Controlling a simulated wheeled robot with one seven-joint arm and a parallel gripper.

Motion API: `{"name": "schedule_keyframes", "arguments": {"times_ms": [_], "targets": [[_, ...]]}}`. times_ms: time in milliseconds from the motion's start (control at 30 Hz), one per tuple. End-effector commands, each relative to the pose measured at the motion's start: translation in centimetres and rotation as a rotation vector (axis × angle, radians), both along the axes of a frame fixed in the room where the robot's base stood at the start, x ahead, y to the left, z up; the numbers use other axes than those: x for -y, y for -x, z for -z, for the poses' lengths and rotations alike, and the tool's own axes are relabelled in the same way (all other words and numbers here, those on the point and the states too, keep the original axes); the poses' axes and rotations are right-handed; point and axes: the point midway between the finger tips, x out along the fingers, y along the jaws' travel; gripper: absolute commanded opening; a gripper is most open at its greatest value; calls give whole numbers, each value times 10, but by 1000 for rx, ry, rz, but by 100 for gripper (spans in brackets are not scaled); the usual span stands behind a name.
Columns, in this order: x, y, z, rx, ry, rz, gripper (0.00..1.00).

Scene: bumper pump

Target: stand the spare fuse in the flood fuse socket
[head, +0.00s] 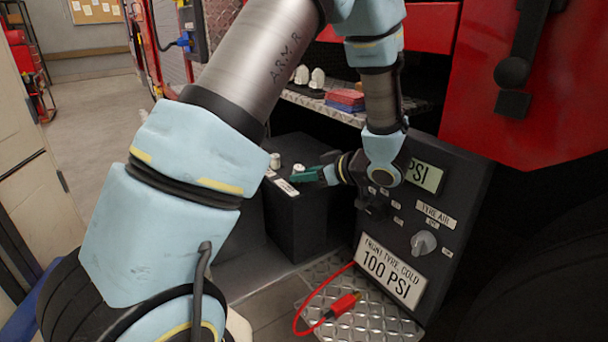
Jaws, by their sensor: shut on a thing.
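My gripper (316,174), with green fingers, is at the top of a black box (300,218) in the middle of the head view. It is shut on a small white fuse (299,168), which I take to be the spare fuse; only its top shows by the fingertips. Another white fuse (275,160) stands on the box just to the left. Two small white labels lie along the box's front top edge, too small to read. The flood fuse socket cannot be told apart. I cannot tell whether the held fuse is in a socket or above it.
A tread-plate shelf (345,113) behind holds white knobbed pieces (318,79) and a red and blue block (345,99). A tyre-air panel (424,220) stands close right of my gripper. A red hose (325,305) lies on the step below.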

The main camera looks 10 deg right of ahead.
Motion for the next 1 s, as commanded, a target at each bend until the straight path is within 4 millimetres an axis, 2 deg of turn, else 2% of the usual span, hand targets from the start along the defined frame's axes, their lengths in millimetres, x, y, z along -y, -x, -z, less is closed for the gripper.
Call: {"name": "schedule_keyframes", "arguments": {"times_ms": [33, 1000], "targets": [[0, 2, 5, -11, 2, 2, 0], [4, 3, 12, -3, 2, 1, 0]]}}
